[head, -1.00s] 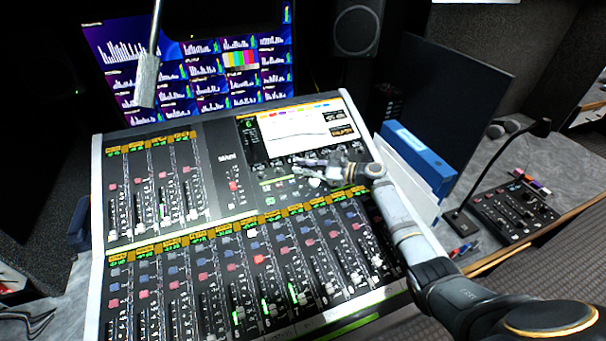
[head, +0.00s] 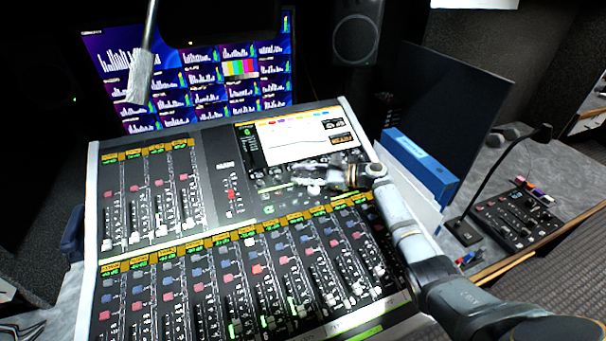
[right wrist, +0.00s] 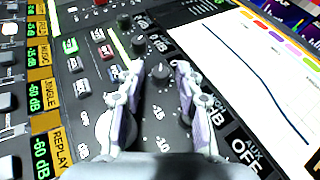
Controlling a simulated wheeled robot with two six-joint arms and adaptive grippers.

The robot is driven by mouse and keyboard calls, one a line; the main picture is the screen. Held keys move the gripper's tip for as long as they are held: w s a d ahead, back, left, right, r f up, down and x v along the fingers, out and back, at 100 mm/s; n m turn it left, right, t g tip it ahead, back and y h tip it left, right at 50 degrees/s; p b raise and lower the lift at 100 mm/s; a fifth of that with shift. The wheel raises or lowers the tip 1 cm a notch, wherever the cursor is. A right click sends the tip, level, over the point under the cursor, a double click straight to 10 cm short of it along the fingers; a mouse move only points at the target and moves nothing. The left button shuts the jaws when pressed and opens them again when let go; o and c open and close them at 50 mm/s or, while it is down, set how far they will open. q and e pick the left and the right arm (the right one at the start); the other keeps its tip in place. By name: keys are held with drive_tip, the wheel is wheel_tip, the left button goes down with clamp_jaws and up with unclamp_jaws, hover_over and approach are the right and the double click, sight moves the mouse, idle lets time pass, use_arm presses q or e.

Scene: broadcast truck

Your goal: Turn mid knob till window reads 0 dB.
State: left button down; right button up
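In the right wrist view a dark round knob (right wrist: 160,73) with a pale pointer mark stands between and just beyond my fingertips, with several other knobs around it. I cannot tell for sure that it is the mid one. My right gripper (right wrist: 155,82) is open, one finger on each side of the knob, with no clear contact. A dark window (right wrist: 213,107) ending in "dB" is beside it, its number covered by the right finger. In the head view my right gripper (head: 305,177) is over the panel below the console screen. My left gripper is not in view.
The console's bright screen (head: 300,138) lies just beyond the right gripper. Faders (head: 265,310) and channel readouts fill the near part. A blue binder (head: 420,165) and a gooseneck microphone (head: 510,170) stand at the right.

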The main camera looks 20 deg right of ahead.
drive_tip(key=shift+d, duration=0.15)
drive_tip(key=v, duration=1.1)
drive_tip(key=shift+s+d+r, duration=0.15)
drive_tip(key=shift+s+d, duration=0.1)
drive_tip(key=shift+d, duration=0.05)
